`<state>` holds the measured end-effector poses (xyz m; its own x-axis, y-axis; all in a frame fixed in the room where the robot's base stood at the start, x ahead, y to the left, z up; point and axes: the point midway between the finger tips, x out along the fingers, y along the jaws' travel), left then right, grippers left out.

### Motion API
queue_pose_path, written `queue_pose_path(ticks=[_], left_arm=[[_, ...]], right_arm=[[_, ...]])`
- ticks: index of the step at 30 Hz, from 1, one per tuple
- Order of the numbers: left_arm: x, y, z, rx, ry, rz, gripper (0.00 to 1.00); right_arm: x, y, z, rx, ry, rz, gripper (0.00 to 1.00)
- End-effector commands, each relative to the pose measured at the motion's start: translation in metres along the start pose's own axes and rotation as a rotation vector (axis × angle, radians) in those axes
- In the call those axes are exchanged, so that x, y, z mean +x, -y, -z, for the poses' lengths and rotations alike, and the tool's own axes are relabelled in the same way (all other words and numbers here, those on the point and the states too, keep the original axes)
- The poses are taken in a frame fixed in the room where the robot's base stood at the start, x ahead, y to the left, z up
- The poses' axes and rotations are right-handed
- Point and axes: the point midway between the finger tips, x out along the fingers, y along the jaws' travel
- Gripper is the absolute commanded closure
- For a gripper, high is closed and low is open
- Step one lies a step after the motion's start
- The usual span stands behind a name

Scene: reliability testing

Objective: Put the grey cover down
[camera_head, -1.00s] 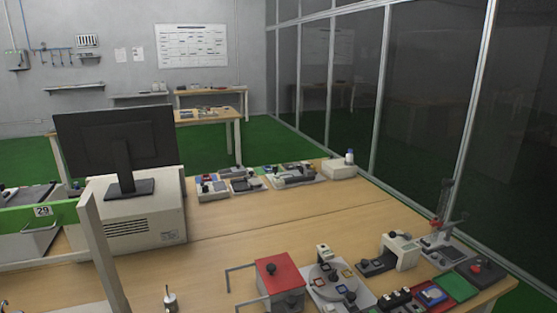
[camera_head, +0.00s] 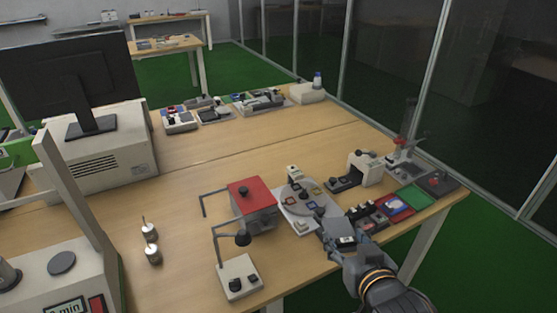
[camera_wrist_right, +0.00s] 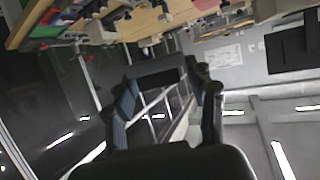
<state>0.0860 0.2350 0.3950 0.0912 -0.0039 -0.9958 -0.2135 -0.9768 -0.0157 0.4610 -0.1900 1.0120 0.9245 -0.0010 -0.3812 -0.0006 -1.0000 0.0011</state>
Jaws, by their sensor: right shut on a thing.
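My right gripper (camera_head: 338,236) comes in from the lower right, at the table's front edge just in front of the round-dial fixture. In the right wrist view, the two fingers (camera_wrist_right: 163,98) are shut on a flat, dark grey piece (camera_wrist_right: 155,66), which looks like the grey cover. It spans the gap between the fingertips. In the head view the piece is hard to tell apart from the grey gripper. I cannot tell whether it touches anything below. My left gripper is not in view.
A white fixture with a round grey dial (camera_head: 293,209) stands behind the gripper. A red-topped box (camera_head: 252,192) is left of it, a lamp-like stand (camera_head: 240,277) nearer. The middle of the wooden table (camera_head: 190,200) is mostly clear.

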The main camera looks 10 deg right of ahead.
Motion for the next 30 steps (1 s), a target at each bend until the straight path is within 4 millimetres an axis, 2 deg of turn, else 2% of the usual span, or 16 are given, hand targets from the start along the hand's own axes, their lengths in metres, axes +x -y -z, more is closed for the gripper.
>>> queue_pose_path(ticks=[5,11,19,27,30], left_arm=[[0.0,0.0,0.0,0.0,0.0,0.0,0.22],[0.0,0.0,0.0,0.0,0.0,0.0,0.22],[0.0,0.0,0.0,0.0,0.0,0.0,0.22],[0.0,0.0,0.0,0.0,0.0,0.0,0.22],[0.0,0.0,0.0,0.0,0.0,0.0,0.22]], right_arm=[[0.003,0.001,0.0,-0.008,-0.001,0.009,0.75],[0.016,0.007,-0.01,-0.041,0.001,0.064,0.75],[0.033,0.01,-0.045,-0.092,0.006,0.189,0.75],[0.04,-0.002,-0.086,-0.128,0.007,0.293,0.75],[0.04,-0.006,-0.094,-0.132,0.005,0.314,0.75]])
